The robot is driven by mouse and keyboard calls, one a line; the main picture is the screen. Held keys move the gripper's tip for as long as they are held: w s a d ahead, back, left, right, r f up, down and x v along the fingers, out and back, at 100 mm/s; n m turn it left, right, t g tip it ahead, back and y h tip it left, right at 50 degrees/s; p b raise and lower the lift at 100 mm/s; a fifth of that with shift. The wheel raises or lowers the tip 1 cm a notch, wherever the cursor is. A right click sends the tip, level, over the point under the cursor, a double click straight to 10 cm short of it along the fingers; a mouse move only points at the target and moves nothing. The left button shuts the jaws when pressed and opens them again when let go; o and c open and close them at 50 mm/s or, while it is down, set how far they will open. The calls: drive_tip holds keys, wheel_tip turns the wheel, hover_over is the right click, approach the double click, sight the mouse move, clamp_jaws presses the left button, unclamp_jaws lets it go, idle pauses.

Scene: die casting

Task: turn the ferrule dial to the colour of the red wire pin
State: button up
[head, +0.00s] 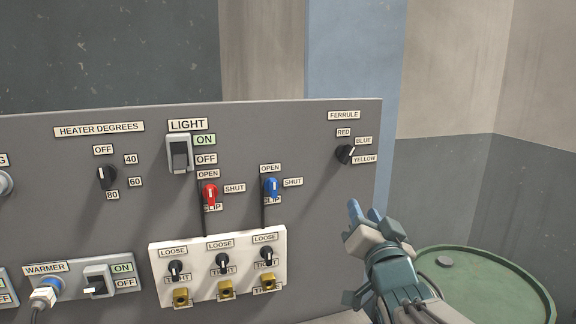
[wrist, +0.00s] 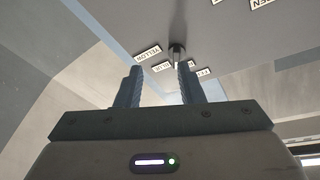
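The ferrule dial (head: 344,155) is a black knob with a white mark at the right of the grey panel, with RED, BLUE and YELLOW labels around it. Its mark seems to point up and right, roughly toward BLUE; the exact setting is hard to tell. In the wrist view the dial (wrist: 177,52) lies beyond the fingertips, nearer the right finger. My gripper (head: 365,212) is open and empty, below and right of the dial and apart from it. The fingers also show apart in the wrist view (wrist: 160,78). I cannot make out a red wire pin.
A red clip lever (head: 209,194) and a blue clip lever (head: 270,187) sit left of the dial. Below them is a white block (head: 160,268) with knobs and brass terminals. A green drum (head: 490,285) stands at the right. The panel around the dial is clear.

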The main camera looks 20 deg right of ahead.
wheel_tip(320, 180, up, 2)
drive_tip(key=s+r+t, duration=0.1)
drive_tip(key=t, duration=0.1)
drive_tip(key=p, duration=0.8)
approach(349, 156)
drive_tip(key=p+x, duration=0.2)
drive_tip(key=x, duration=0.6)
drive_tip(key=shift+w+d+r, duration=0.15)
drive_tip(key=shift+w, duration=0.2)
clamp_jaws()
